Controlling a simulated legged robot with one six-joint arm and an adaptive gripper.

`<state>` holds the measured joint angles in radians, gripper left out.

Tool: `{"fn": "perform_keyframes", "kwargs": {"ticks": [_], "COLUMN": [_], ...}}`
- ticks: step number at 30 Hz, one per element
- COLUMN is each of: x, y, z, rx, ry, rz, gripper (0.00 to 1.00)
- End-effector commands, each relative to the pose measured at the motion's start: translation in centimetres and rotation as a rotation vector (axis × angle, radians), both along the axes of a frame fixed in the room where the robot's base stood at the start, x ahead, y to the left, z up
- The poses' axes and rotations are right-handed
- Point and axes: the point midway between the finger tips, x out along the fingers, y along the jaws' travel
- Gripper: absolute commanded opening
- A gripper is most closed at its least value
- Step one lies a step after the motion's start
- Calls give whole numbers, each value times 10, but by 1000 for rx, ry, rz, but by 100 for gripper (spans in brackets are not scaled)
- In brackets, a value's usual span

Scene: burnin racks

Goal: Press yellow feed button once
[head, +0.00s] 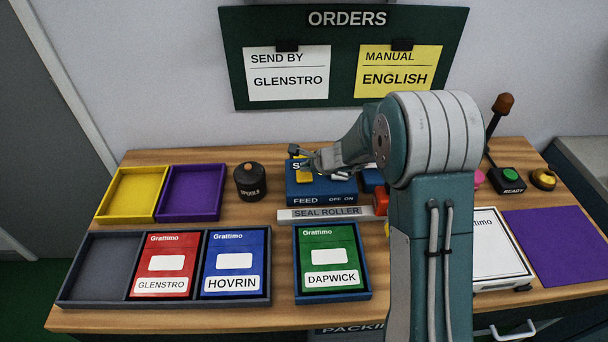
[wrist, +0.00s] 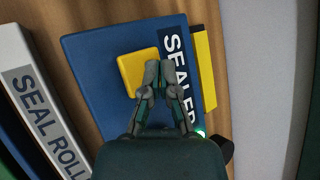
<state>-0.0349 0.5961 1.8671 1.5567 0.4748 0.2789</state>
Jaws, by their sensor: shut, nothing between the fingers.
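The blue sealer (head: 320,193) stands near the middle of the bench, with FEED and OFF ON printed along its front. Its square yellow feed button (head: 303,177) is partly hidden by my gripper in the head view. In the wrist view, the whole left part of the yellow button (wrist: 136,73) shows on the blue sealer top (wrist: 92,70). My gripper (head: 308,162) is shut and empty. In the wrist view its fingertips (wrist: 159,70) overlap the button's right edge, beside the SEALER lettering. I cannot tell whether they touch the button.
A seal roller strip (head: 325,213) lies in front of the sealer. A dark spools pot (head: 250,181) stands to its left, beside purple (head: 219,192) and yellow (head: 158,193) trays. Red, blue and green Grattimo boxes stand in front. A lever (head: 497,120) rises behind my arm.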

Motion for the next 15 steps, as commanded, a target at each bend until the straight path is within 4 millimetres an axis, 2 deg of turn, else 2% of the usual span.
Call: {"fn": "perform_keyframes", "kwargs": {"ticks": [4, 15], "x": [0, 0], "y": [0, 0], "z": [4, 36], "rx": [0, 0], "ry": [-2, -3], "rz": [1, 3], "gripper": [0, 0]}}
